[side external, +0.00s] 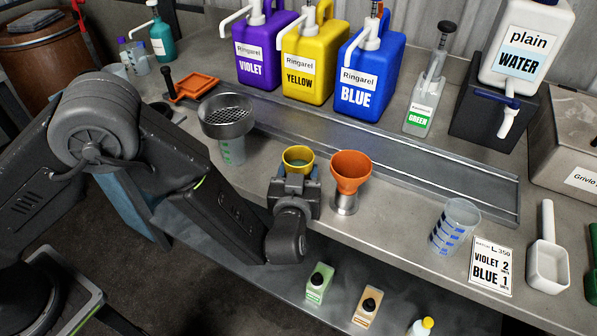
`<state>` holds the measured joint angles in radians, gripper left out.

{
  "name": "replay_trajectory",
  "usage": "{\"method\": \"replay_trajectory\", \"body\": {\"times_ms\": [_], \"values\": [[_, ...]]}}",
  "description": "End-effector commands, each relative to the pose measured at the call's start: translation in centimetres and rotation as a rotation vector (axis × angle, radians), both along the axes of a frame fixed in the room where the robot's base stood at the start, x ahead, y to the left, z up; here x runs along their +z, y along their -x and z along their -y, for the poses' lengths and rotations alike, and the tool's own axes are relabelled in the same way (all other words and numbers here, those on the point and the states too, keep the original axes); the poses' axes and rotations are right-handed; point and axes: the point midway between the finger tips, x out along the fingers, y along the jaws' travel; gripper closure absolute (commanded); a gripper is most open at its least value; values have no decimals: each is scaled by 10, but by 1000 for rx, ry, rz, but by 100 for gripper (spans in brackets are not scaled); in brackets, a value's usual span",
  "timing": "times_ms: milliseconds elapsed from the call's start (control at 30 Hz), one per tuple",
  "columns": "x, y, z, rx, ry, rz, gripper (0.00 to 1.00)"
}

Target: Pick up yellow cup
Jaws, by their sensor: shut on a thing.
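The yellow cup (298,155) is near the middle of the side external view, upright, with its round mouth facing up and something greenish inside. My gripper (296,182) is at the front side of the cup and shut on it. The gripper hides the cup's lower part, so I cannot tell whether its base touches the counter (400,205).
An orange funnel (351,168) on a metal holder stands close to the right of the cup. A strainer (228,115) stands to the left. Violet (262,60), yellow (312,75) and blue (368,80) jugs stand behind. A clear measuring cup (455,226) stands at right.

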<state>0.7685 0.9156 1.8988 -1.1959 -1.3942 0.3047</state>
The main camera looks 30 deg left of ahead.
Motion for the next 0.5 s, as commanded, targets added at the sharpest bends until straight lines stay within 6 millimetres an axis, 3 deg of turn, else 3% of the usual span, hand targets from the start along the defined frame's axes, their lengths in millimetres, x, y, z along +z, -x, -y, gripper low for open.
{"method": "replay_trajectory", "body": {"times_ms": [267, 500], "values": [[25, 0, 0, 0, 3, 5, 69], [70, 0, 0, 0, 4, 5, 69]]}}
